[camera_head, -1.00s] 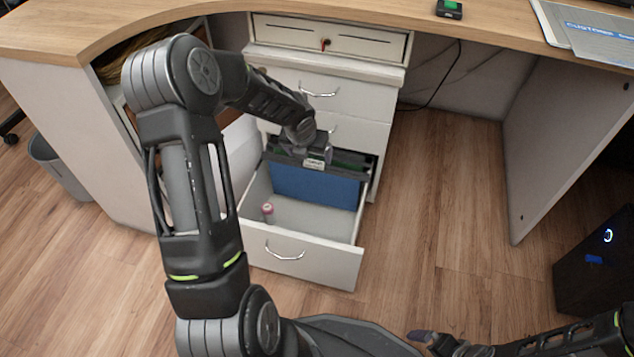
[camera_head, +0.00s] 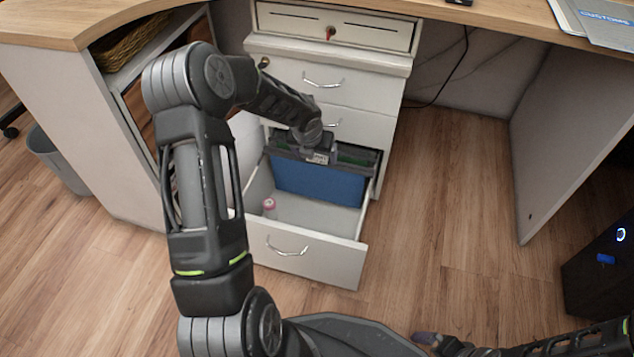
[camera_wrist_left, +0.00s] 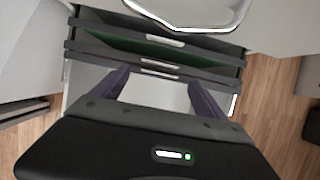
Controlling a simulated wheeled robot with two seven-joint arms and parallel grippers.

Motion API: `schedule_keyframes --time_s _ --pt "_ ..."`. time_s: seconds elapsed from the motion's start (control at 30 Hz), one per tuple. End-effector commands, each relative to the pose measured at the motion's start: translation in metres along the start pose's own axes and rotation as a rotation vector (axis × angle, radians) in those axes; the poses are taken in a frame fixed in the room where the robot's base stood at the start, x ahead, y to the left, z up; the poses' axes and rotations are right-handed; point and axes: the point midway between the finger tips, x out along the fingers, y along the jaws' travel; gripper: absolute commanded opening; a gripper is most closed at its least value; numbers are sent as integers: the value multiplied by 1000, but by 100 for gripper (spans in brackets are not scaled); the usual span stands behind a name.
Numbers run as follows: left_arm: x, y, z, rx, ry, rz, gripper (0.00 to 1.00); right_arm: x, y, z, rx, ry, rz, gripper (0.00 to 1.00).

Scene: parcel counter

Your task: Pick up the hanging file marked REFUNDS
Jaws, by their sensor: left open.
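A blue hanging file (camera_head: 318,184) with a dark top rail hangs at the back of the open bottom drawer (camera_head: 305,262). Green files (camera_head: 358,152) hang behind it. In the left wrist view, dark rails with small pale label tabs (camera_wrist_left: 160,62) run across, with green folder (camera_wrist_left: 125,43) between them. The lettering is too small to read, so I cannot tell which is REFUNDS. My left gripper (camera_head: 317,156) is just above the front rails, pointing down. Its two fingers (camera_wrist_left: 158,86) are apart with nothing gripped between them. My right gripper (camera_head: 432,340) is partly visible at the bottom edge.
A pink-capped bottle (camera_head: 269,207) stands in the drawer's front part. Closed drawers (camera_head: 325,85) and the wooden counter (camera_head: 480,17) are above. A grey bin (camera_head: 58,165) stands left, a black computer case (camera_head: 600,265) right. The floor (camera_head: 440,230) right of the drawer is clear.

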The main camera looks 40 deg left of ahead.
Motion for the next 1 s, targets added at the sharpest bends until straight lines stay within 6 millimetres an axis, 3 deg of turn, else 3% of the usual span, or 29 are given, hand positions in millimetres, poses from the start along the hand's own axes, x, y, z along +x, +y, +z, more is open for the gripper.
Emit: schedule_keyframes --time_s 0.03,0.17,0.77,1.0 --pt "13 0 -2 0 0 0 84 10 4 0 1 1 -1 100" --pt "24 0 -1 1 -1 0 84 14 5 -1 1 1 -3 100" --pt "23 0 0 1 0 1 84 12 5 -1 2 0 -3 100" --pt "23 0 0 1 0 1 66 12 5 -1 2 0 -3 100"
